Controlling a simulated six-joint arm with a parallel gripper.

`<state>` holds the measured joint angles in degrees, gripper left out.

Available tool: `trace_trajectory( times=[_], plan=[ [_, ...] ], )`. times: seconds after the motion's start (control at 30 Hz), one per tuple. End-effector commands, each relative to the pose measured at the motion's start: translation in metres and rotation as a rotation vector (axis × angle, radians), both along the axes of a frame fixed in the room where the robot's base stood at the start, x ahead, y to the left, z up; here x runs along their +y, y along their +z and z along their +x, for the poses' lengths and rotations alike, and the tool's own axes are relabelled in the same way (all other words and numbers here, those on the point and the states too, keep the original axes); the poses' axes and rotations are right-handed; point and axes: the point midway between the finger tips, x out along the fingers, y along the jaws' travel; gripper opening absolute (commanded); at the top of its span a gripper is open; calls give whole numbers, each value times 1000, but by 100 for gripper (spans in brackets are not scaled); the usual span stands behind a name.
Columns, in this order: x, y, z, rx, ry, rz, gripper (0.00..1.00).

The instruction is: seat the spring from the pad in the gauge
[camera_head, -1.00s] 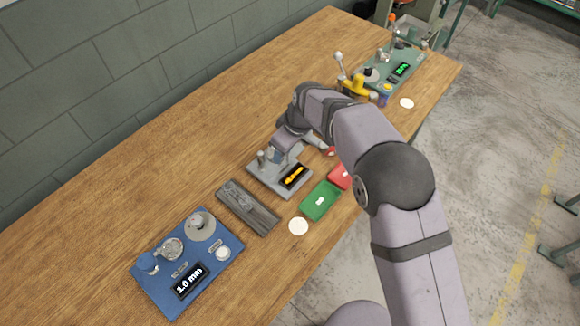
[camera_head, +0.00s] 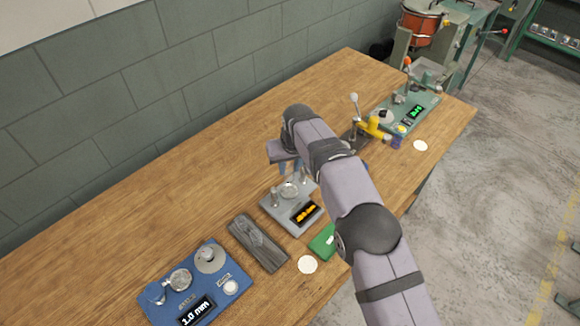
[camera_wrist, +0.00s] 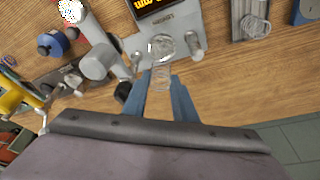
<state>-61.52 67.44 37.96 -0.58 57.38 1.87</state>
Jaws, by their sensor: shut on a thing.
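My gripper (camera_wrist: 166,92) is shut on a small pale wire spring (camera_wrist: 161,80), which shows between the two blue fingers in the wrist view. The grey gauge (camera_head: 276,203) has an orange display, a round clear-looking seat (camera_head: 289,190) and upright posts. In the wrist view the gauge (camera_wrist: 188,18) lies just beyond the fingertips, and the spring appears close to its round seat (camera_wrist: 162,47). I cannot tell whether they touch. In the head view my gripper (camera_head: 287,170) is over the back of the gauge, and the spring cannot be made out.
A dark grooved block (camera_head: 258,242) lies left of the gauge, then a blue device (camera_head: 228,289) reading 1.0 mm. A green tray (camera_head: 322,242) and a white disc (camera_head: 307,264) are in front. A green coiler station (camera_head: 418,121) with a yellow part stands at the far right.

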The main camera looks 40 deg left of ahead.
Motion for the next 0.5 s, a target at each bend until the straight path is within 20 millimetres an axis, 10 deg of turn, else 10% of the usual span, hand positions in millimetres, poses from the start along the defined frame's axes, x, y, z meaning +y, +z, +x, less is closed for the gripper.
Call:
trace_trajectory(
  times=[0.5],
  plan=[
    [-1, -36, 0, 1, 1, -2, 10]
  ],
)
